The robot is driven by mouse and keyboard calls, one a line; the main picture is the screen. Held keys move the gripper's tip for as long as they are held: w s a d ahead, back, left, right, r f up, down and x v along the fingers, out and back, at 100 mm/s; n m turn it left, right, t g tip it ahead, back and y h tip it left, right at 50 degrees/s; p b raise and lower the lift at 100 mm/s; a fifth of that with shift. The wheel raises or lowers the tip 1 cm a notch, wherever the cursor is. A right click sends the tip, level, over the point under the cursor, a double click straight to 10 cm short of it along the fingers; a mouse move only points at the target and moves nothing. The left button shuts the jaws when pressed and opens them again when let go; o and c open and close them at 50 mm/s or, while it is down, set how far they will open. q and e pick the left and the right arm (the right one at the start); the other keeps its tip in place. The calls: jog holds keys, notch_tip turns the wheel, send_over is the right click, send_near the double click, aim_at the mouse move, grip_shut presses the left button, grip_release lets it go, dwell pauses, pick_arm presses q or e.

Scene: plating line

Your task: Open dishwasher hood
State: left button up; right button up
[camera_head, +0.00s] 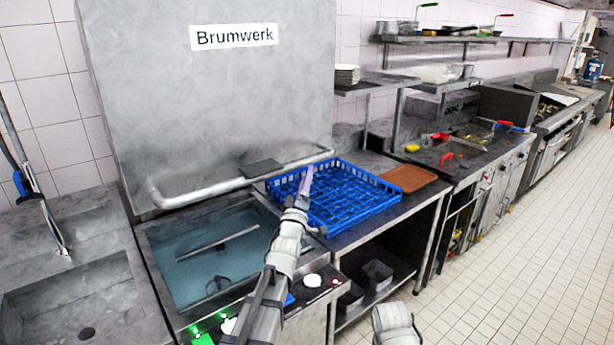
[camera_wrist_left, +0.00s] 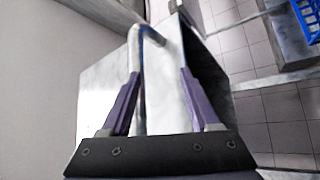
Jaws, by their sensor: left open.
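The dishwasher hood (camera_head: 215,95) is a grey metal box marked "Brumwerk". It stands raised, with the wash chamber (camera_head: 190,265) and its spray arm visible below. A tubular handle (camera_head: 225,185) runs along the hood's lower front edge. My left gripper (camera_head: 306,182) is open near the handle's right end, over the edge of the blue rack. In the left wrist view the open purple fingers of my left gripper (camera_wrist_left: 158,85) point toward a bent silver bar (camera_wrist_left: 135,48), likely the handle; contact cannot be told. My right gripper is out of view.
A blue dish rack (camera_head: 350,195) sits on the counter right of the dishwasher, beside a brown tray (camera_head: 408,178). A sink (camera_head: 75,295) is at the left. Shelves (camera_head: 410,82) hang over the right counter. The tiled floor (camera_head: 510,260) at right is clear.

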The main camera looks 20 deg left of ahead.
pick_arm(q)
jog(key=b+v, duration=0.2)
jog(key=v, duration=0.6)
jog(key=shift+r+b, duration=0.15)
jog(key=shift+b, duration=0.2)
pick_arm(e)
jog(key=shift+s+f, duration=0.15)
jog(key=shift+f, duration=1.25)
pick_arm(q)
jog(key=shift+d, duration=0.1)
